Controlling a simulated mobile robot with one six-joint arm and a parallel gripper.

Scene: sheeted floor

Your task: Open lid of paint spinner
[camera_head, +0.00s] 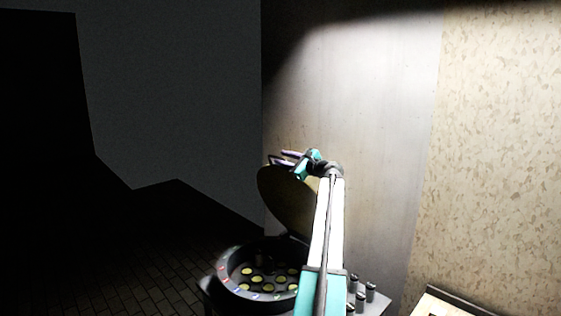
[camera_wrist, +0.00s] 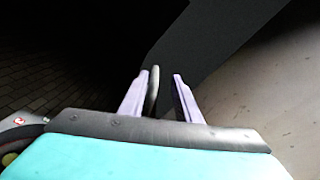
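The paint spinner (camera_head: 226,284) is a dark round drum with several yellow discs inside, low in the head view. Its round lid (camera_head: 282,197) stands raised and steeply tilted at the back of the drum, so the drum's mouth is open. My arm hides part of the lid and the drum's right side. My gripper (camera_head: 277,158) is at the lid's upper edge. In the wrist view, its two purple fingers (camera_wrist: 164,76) are apart. The lid's thin edge (camera_wrist: 153,88) shows between them, close to the left finger; I cannot tell if they touch.
Several dark knobs (camera_head: 361,294) stand right of the drum. A pale wall (camera_head: 380,130) rises close behind the spinner and to the right. A framed panel or tabletop (camera_head: 440,303) is at the lower right. Dark brick-patterned floor (camera_head: 130,285) lies open at the left.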

